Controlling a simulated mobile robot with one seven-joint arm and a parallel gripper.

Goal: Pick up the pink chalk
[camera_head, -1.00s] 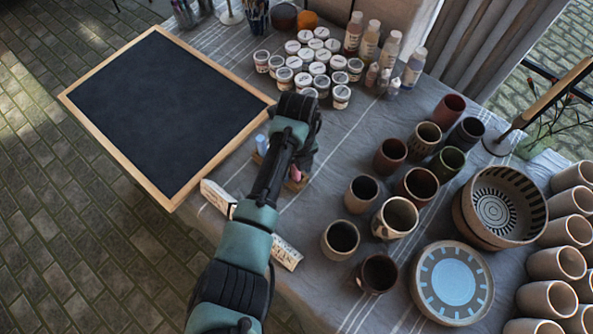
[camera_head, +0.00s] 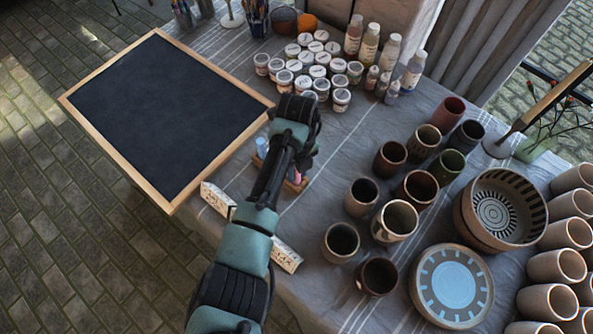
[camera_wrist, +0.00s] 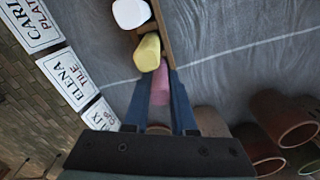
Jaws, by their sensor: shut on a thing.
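The pink chalk (camera_wrist: 160,88) is between the two fingers of my gripper (camera_wrist: 161,78) in the wrist view. The fingers are shut on it. A yellow chalk (camera_wrist: 147,52) and a white chalk (camera_wrist: 131,13) stand beside it in a row along a wooden holder (camera_wrist: 163,30). I cannot tell whether the pink chalk's lower end still touches the holder. In the head view my arm covers most of the holder (camera_head: 301,185), and a pale blue chalk (camera_head: 262,146) shows left of the arm.
A framed blackboard (camera_head: 165,115) lies to the left. White name cards (camera_wrist: 66,75) lie near the table's front edge. Paint jars (camera_head: 318,70) and bottles stand behind my gripper. Cups (camera_head: 395,220), a plate (camera_head: 455,286) and bowls crowd the right side.

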